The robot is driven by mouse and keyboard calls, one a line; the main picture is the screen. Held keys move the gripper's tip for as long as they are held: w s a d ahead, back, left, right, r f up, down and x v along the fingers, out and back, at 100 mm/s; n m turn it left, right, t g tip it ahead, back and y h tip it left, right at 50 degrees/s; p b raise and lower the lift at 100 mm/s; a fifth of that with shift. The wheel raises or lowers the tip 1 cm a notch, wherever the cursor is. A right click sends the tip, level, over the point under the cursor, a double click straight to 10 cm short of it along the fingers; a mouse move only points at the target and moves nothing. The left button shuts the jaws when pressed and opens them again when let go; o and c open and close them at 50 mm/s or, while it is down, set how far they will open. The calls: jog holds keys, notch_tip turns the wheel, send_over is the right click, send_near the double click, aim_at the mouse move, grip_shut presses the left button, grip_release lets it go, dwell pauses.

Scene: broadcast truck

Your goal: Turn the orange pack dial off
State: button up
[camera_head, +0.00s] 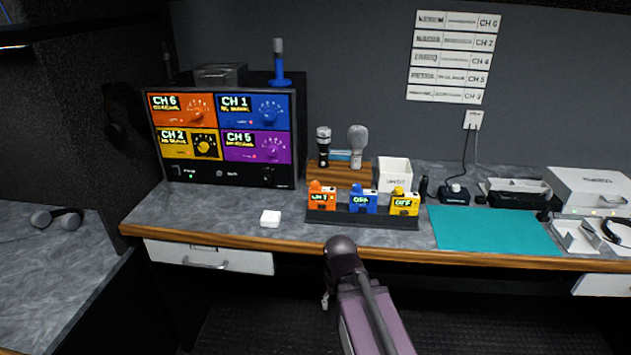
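The orange pack (321,199) stands upright at the left end of a dark rack (345,217) near the desk's front edge. Its small screen shows lit text that seems to begin with "CH"; the number is too small to read. A small orange knob (314,186) shows on its top. Beside it in the rack stand a blue pack (363,202) and a yellow pack (404,204), both with screens that seem to read OFF. My arm rises from the bottom centre, its dark joint in front of the desk edge. I cannot make out my gripper's fingers.
A receiver (223,175) with orange, blue, yellow and purple panels stands at the back left. A wooden block (338,176) with microphones and a white box (394,172) stand behind the packs. A small white case (270,218) lies left of the rack, a teal mat (490,231) right.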

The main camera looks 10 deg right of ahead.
aim_at(315, 183)
jog(key=w+r+m+p, duration=0.5)
jog(key=w+r+p, duration=0.9)
jog(key=r+p, duration=0.2)
jog(key=w+r+m+p, duration=0.4)
jog(key=w+r+p, duration=1)
jog(key=r+p, duration=0.3)
jog(key=shift+w+a+r+m, duration=0.15)
jog(key=shift+w+r+m, duration=0.05)
jog(key=shift+w+m, duration=0.2)
jog(key=shift+f, duration=0.15)
notch_tip(315, 183, down, 14)
jog(key=b, duration=1.3)
jog(key=shift+r+b, duration=0.25)
jog(key=shift+b, duration=0.1)
grip_shut()
